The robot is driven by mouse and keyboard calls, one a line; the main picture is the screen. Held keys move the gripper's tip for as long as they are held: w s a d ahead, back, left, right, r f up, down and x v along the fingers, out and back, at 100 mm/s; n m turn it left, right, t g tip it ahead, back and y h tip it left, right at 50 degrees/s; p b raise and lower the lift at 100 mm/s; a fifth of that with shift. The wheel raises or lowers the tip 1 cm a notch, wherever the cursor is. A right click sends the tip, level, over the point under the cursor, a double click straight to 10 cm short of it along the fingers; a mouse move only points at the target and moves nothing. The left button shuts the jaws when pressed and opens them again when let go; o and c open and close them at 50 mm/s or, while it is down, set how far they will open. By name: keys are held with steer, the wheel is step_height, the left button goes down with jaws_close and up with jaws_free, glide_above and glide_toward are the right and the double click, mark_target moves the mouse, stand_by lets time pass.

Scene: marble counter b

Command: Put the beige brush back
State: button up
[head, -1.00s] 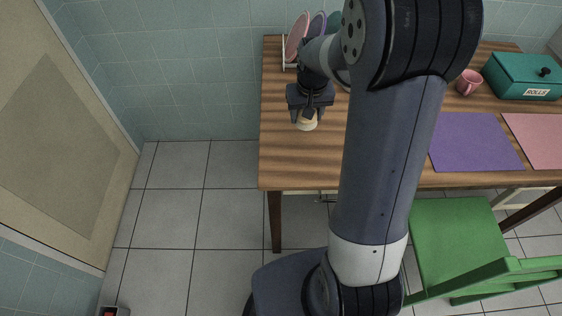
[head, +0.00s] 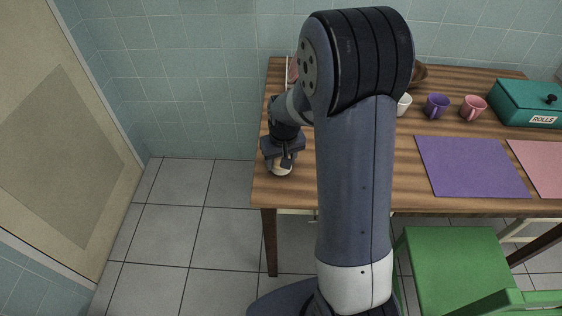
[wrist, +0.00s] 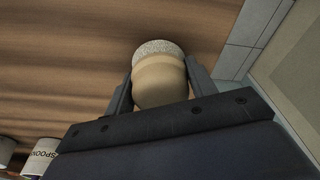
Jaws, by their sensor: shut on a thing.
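The beige brush (wrist: 158,80) is between the two fingers of my gripper (wrist: 160,85) in the wrist view, with its pale speckled bristle end pointing away from the gripper. My gripper is shut on it. In the head view my gripper (head: 281,160) is over the left end of the wooden table (head: 400,180), and a small cream part of the brush (head: 281,168) shows below the fingers. I cannot tell from these views how far the brush is above the tabletop.
A container labelled SPOON (wrist: 43,152) stands at the lower left of the wrist view. Cups (head: 437,105), a teal ROLLS box (head: 528,103) and a purple mat (head: 470,166) are on the table. A green chair (head: 450,265) stands in front. Tiled floor is free to the left.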

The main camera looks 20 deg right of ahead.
steer(key=shift+f, duration=0.45)
steer(key=shift+f, duration=0.1)
steer(key=shift+f, duration=0.15)
steer(key=o, duration=0.9)
steer(key=shift+o, duration=0.2)
steer(key=r, duration=0.4)
steer(key=s+r, duration=0.1)
steer(key=r, duration=0.3)
steer(key=r+p, duration=0.1)
steer(key=r, duration=0.3)
steer(key=shift+s+d+r, duration=0.1)
steer(key=shift+s+r, duration=0.1)
steer(key=shift+s, duration=0.2)
